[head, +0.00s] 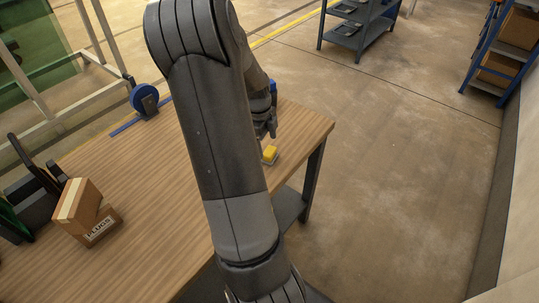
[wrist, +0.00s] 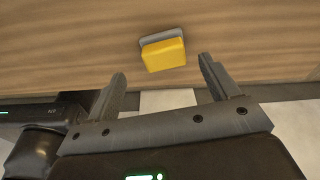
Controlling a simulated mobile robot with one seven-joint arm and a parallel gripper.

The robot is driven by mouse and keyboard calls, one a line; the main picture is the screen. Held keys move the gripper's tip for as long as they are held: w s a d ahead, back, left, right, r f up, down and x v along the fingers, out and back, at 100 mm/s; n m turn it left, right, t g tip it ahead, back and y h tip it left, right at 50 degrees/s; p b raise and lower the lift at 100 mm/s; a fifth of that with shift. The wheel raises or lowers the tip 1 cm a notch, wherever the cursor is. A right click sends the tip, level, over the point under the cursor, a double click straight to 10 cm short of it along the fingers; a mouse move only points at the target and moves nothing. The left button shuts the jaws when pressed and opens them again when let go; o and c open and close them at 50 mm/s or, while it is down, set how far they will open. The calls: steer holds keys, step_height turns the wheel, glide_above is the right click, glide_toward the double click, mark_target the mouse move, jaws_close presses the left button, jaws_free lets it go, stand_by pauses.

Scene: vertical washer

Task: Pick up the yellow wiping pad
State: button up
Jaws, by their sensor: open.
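The yellow wiping pad (wrist: 163,54) lies on the wooden table in the wrist view, with a grey edge along its far side. It sits ahead of my gripper (wrist: 162,80), between the lines of its two fingers and apart from them. My gripper is open and empty. In the head view the pad (head: 270,154) lies near the table's right edge, partly hidden by my arm. My gripper (head: 266,136) shows there just above and beside the pad, mostly hidden behind my arm.
Shelves (head: 358,25) stand on the floor beyond. The tabletop around the pad is clear.

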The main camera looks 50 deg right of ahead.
mark_target(269, 151)
steer(key=f, duration=0.3)
steer(key=s+f, duration=0.1)
steer(key=f, duration=0.1)
steer(key=shift+d, duration=0.4)
steer(key=shift+c, duration=0.2)
steer(key=c, duration=1)
steer(key=shift+r, duration=0.1)
